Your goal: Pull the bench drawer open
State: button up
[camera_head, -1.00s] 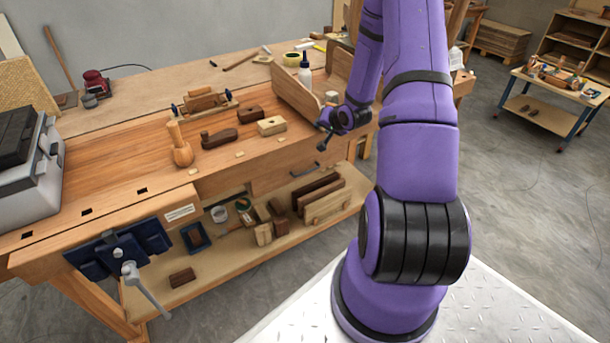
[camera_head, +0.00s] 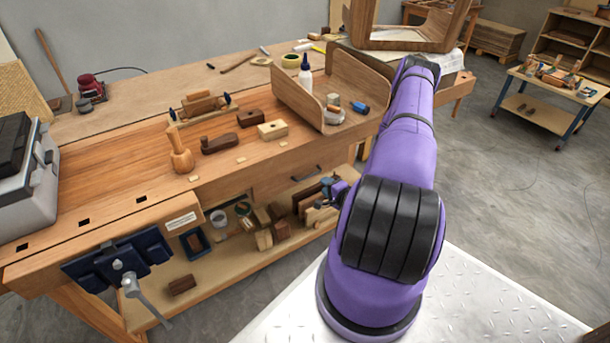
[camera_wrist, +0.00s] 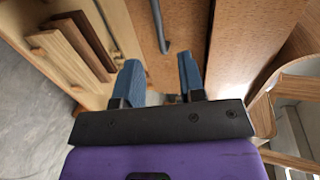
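The bench drawer (camera_head: 283,182) is a wooden front under the bench top, and it appears closed. Its dark bar handle (camera_head: 306,173) shows on the drawer front in the head view. In the wrist view the handle (camera_wrist: 160,28) runs toward the top of the picture, ahead of my gripper and between the lines of its fingers. My gripper (camera_wrist: 160,78) has two blue fingers standing apart with nothing between them. In the head view my gripper (camera_head: 325,194) is low, just below and right of the handle, partly hidden by my arm. It appears apart from the handle.
The workbench (camera_head: 110,185) carries a mallet (camera_head: 180,152), planes, wood blocks and a glue bottle (camera_head: 305,75). A lower shelf (camera_head: 225,262) holds boards and blocks close to my gripper. A vise (camera_head: 120,262) juts out at the left.

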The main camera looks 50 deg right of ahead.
aim_at(311, 175)
jog(key=x, duration=1)
jog(key=shift+w+f, duration=0.1)
jog(key=shift+w, duration=0.2)
jog(key=shift+c, duration=0.3)
grip_shut()
